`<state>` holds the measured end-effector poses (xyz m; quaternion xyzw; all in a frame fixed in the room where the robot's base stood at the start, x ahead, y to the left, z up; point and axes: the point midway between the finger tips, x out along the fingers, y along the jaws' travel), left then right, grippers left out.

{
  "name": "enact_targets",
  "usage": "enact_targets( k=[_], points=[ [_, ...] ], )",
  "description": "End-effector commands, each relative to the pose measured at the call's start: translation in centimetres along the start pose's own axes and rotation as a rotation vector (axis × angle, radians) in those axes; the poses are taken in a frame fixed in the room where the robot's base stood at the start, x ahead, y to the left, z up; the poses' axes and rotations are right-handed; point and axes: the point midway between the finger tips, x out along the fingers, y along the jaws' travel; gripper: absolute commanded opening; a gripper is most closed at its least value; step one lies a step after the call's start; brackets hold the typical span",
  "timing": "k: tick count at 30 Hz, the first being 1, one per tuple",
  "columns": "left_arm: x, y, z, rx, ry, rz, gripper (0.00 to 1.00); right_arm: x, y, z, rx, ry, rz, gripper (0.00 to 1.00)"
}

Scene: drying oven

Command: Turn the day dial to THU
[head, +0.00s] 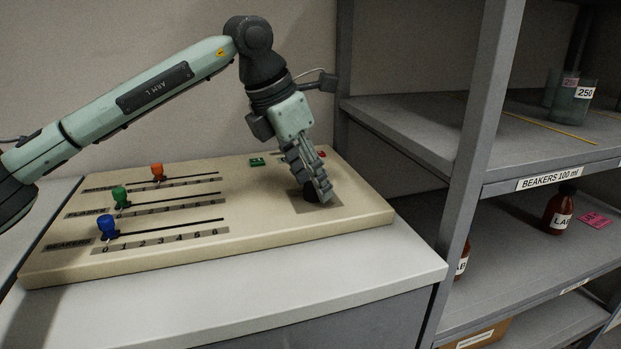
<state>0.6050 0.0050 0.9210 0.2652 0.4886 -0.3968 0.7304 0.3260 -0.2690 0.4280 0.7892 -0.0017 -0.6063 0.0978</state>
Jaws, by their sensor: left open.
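The day dial (310,194) is a dark knob on a grey plate at the right part of a beige panel (270,228). My left gripper (324,196) reaches down over it from above, its fingers open and at the knob. The fingers hide much of the dial, so its pointer and the day marks cannot be read. I cannot tell whether the fingers touch the knob. My right gripper is not in view.
Three sliders with blue (107,226), green (120,196) and orange (157,172) knobs stand at the panel's left. A green button (257,161) and a red button (321,154) lie behind the dial. A grey shelf (480,150) with beakers (572,95) and bottles (559,212) stands close at right.

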Motion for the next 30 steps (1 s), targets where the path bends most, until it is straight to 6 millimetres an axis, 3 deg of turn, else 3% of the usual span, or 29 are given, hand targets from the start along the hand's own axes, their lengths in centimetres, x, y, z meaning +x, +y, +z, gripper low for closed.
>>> enact_targets(
  k=[15, 21, 30],
  points=[
    [-9.7, 0.0, 0.1, 0.000, -0.003, 0.002, 0.50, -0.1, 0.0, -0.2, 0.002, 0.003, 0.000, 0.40],
    [-11.5, 0.0, 0.0, 0.000, -0.001, 0.001, 0.50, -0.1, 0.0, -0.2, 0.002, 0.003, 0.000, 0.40],
    [-11.7, 0.0, 0.0, 0.000, -0.001, 0.000, 0.50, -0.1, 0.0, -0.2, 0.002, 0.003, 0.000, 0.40]
  ],
)
